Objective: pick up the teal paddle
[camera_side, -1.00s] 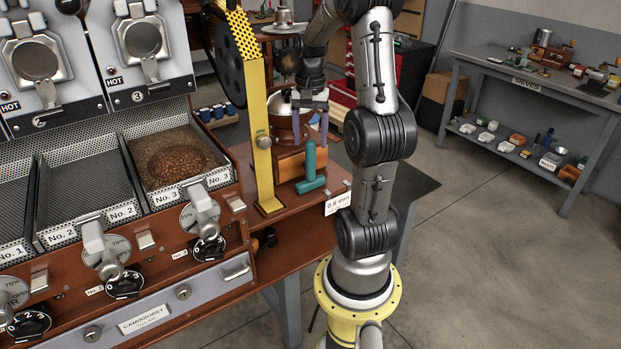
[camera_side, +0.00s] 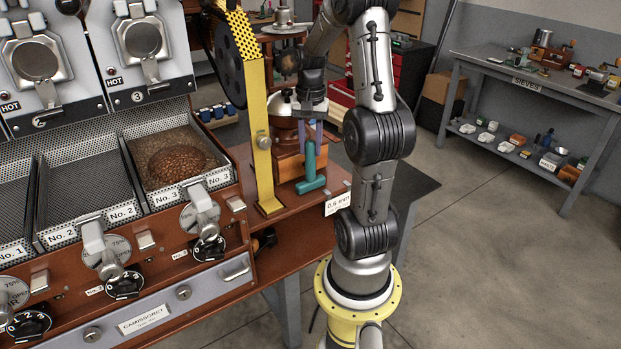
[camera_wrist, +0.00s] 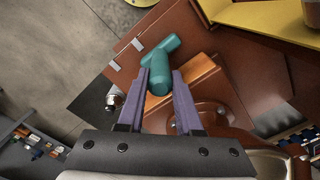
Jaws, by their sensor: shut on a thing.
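The teal paddle (camera_side: 310,168) is T-shaped, with its shaft up and its crosspiece low at the wooden counter, beside the yellow post. My gripper (camera_side: 311,144) reaches down from above, with its purple fingers on either side of the shaft's top. In the wrist view, the teal paddle (camera_wrist: 160,62) extends out from between the fingertips of my gripper (camera_wrist: 161,76), which is shut on it. The fingers hide part of the shaft. The paddle's foot appears still at counter level; I cannot tell whether it touches.
A wooden box (camera_side: 287,163) stands close behind the paddle. The yellow post (camera_side: 263,140) rises just left of it. A "0.6 mm" card (camera_side: 338,204) stands at the counter's right edge. The roaster's trays and knobs lie further left.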

